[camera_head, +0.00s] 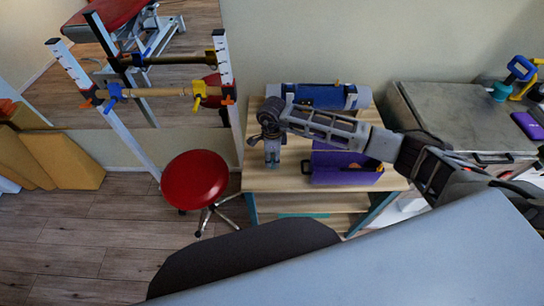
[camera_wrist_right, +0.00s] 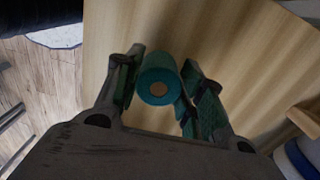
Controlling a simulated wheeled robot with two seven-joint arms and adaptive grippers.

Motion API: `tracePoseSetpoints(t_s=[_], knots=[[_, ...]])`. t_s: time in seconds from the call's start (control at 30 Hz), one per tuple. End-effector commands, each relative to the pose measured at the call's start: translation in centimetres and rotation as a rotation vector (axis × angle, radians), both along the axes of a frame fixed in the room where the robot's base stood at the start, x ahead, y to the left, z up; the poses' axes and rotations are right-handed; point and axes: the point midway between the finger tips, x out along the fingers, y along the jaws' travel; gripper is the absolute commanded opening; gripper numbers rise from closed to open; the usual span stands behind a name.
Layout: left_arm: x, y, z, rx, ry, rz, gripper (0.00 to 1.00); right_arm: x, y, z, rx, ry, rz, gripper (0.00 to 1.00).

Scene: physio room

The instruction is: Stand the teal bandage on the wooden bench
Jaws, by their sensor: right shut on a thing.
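The gripper is shut on the bandage. The pale wood bench top also fills much of the wrist view (camera_wrist_right: 245,45). I cannot tell whether the roll touches the wood. My left gripper is not in view.
A purple box (camera_head: 335,176) stands on the bench right of the gripper, with a blue case (camera_head: 315,95) at the back. A red stool (camera_head: 194,180) stands left of the bench. A pale padded surface (camera_head: 410,262) lies in front. A grey cabinet (camera_head: 460,115) is at right.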

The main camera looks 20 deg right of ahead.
Motion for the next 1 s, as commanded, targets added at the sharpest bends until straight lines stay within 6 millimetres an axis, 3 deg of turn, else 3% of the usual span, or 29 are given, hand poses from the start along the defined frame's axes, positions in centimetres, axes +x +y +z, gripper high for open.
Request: tracePoseSetpoints(t_s=[0.5, 0.53, 0.67, 1.0], knots=[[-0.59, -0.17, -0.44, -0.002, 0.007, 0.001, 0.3, -0.01, 0.0, -0.42, 0.0, 0.0, 0.0, 0.16], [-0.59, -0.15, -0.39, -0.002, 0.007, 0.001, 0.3, -0.02, 0.0, -0.38, -0.001, 0.0, 0.0, 0.43], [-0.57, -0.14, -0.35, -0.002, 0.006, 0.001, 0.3, -0.02, 0.0, -0.35, -0.001, 0.0, 0.0, 0.6], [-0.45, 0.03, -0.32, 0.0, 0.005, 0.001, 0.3, -0.02, -0.01, -0.32, -0.001, 0.0, 0.0, 0.61]])
